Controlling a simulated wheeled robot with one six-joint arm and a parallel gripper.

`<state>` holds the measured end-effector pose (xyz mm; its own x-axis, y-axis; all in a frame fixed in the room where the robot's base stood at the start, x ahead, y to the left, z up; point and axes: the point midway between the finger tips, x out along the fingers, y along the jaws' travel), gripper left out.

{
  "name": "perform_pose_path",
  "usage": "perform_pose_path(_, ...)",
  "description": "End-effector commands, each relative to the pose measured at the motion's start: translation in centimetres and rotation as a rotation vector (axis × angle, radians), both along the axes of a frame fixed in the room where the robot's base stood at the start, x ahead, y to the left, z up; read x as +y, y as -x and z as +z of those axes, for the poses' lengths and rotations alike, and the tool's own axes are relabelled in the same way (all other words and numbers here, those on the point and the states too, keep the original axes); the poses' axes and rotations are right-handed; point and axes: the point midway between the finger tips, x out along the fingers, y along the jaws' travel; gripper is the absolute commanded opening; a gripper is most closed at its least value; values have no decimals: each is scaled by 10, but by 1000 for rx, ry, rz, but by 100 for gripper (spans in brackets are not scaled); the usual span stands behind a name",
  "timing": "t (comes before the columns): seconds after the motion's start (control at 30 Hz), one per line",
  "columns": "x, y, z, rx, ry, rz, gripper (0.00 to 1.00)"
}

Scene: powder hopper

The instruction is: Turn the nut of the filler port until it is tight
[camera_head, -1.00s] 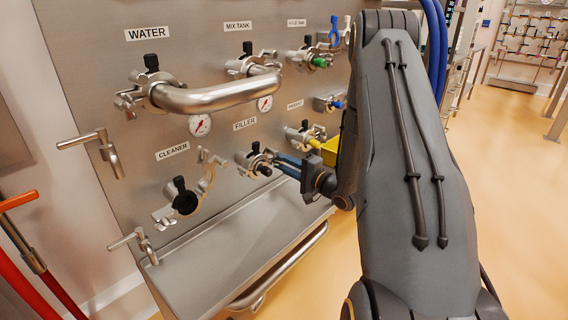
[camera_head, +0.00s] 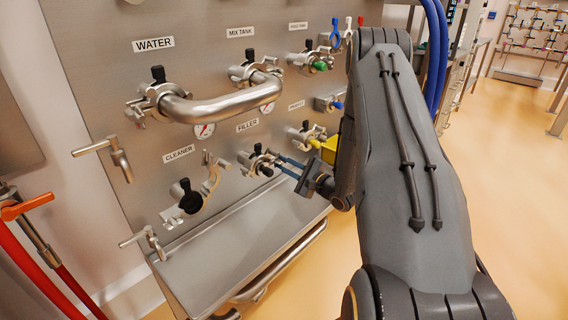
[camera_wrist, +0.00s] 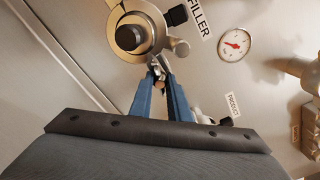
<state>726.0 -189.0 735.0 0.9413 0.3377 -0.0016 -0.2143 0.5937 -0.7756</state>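The filler port (camera_head: 258,161) is a round metal fitting with a clamp and a black knob, below the FILLER label on the panel. It also shows at the top of the wrist view (camera_wrist: 132,37). The nut (camera_wrist: 158,74) of its clamp is a small metal piece at the port's lower right in the wrist view, partly hidden by the fingers. My gripper (camera_head: 281,162) has two blue fingers, which also show in the wrist view (camera_wrist: 160,82). Their tips are close together on either side of the nut and appear shut on it.
The cleaner port (camera_head: 189,197) with its open clamp is at lower left. A bent steel pipe (camera_head: 222,106) crosses above the filler port. A gauge (camera_wrist: 234,44) sits beside the FILLER label. A steel shelf (camera_head: 240,237) juts out below. A yellow part (camera_head: 329,149) is at right.

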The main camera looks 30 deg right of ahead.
Motion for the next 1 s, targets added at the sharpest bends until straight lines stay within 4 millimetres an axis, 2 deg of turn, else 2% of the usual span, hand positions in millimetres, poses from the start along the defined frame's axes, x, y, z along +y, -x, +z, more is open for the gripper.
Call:
perform_pose_path(0.03,4,-7,6,-15,9,10,27)
perform_pose_path(0.17,0,3,7,-13,9,9,27)
perform_pose_path(0.4,-19,43,6,-8,7,-1,27)
perform_pose_path(0.63,-29,75,4,-7,6,1,27)
perform_pose_path(0.77,-30,82,3,-6,6,3,27)
perform_pose_path(1.0,-30,82,2,-7,6,4,27)
